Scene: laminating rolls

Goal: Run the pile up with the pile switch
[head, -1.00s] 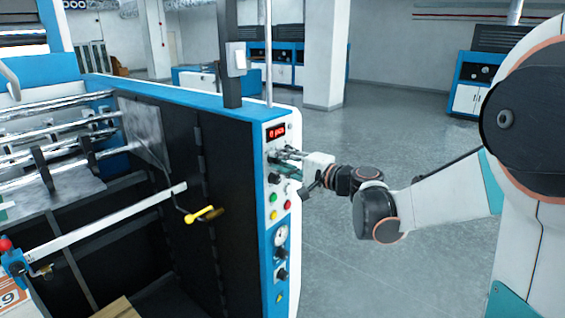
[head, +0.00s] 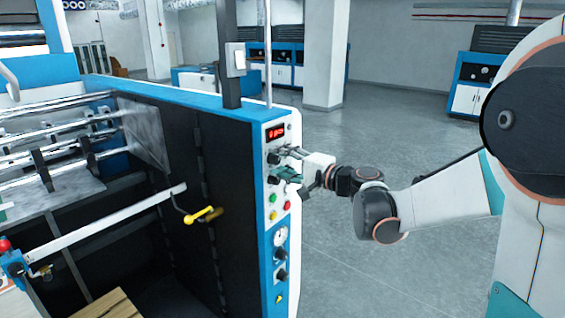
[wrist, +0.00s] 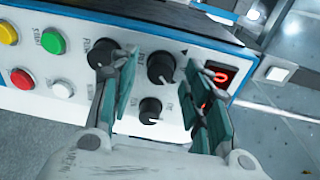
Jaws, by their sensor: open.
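The control panel (head: 278,230) is on the narrow end of the blue and white machine. In the wrist view it carries a left black knob (wrist: 101,54), a middle black knob (wrist: 161,68) and a smaller lower knob (wrist: 151,109). The knob labels are too blurred to read surely, so I cannot tell which is the pile switch. My gripper (wrist: 162,78) is open at the panel, its two fingers apart with the middle knob between their tips. The left finger partly covers the left knob. In the head view my gripper (head: 287,163) hides part of the panel.
A lit red display (wrist: 213,76) is right of the knobs. Green (wrist: 53,42), yellow (wrist: 8,32) and red (wrist: 21,78) buttons are at the left. A yellow-handled crank (head: 203,215) sticks out of the machine. A wooden pallet (head: 108,306) shows at the bottom. Floor behind the panel is clear.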

